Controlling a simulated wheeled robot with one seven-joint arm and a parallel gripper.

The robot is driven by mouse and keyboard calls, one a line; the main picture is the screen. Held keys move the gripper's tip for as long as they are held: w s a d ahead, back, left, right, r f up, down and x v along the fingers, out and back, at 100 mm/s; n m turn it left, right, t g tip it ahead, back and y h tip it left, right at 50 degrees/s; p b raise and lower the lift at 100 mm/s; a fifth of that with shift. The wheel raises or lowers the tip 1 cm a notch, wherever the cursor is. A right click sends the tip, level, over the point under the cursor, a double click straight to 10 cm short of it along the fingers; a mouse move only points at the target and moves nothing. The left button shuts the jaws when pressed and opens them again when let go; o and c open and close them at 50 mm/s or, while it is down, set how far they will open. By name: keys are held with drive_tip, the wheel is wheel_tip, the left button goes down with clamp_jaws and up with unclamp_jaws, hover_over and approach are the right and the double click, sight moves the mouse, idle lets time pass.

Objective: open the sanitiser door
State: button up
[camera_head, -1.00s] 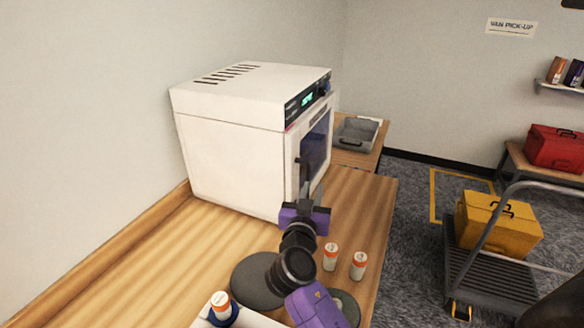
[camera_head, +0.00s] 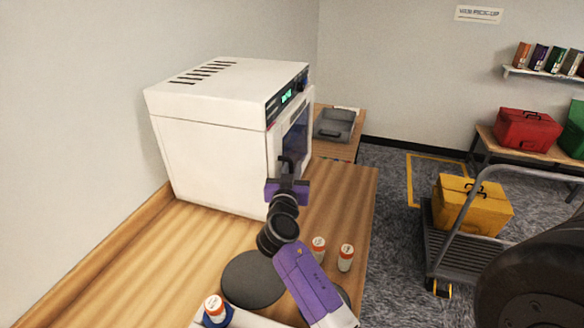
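The sanitiser (camera_head: 205,148) is a white box with a lit green display, standing on the wooden counter against the left wall. Its door (camera_head: 297,132), with a dark window, is on the side facing right. The door looks shut or nearly shut; I cannot tell if there is a small gap. My gripper (camera_head: 287,165) is in front of the lower near part of the door, its dark fingers pointing up and away. The fingers overlap the door in the picture, and I cannot tell whether they touch it or a handle. The handle is not clearly visible.
Two white-and-orange bottles (camera_head: 345,258) stand on the counter (camera_head: 345,200) right of my arm. Another bottle (camera_head: 214,309) is at the lower left, near a dark round disc (camera_head: 252,279). A grey tray (camera_head: 335,125) lies beyond the sanitiser. A trolley with a yellow case (camera_head: 470,207) is at right.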

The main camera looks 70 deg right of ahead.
clamp_jaws()
idle(1.4)
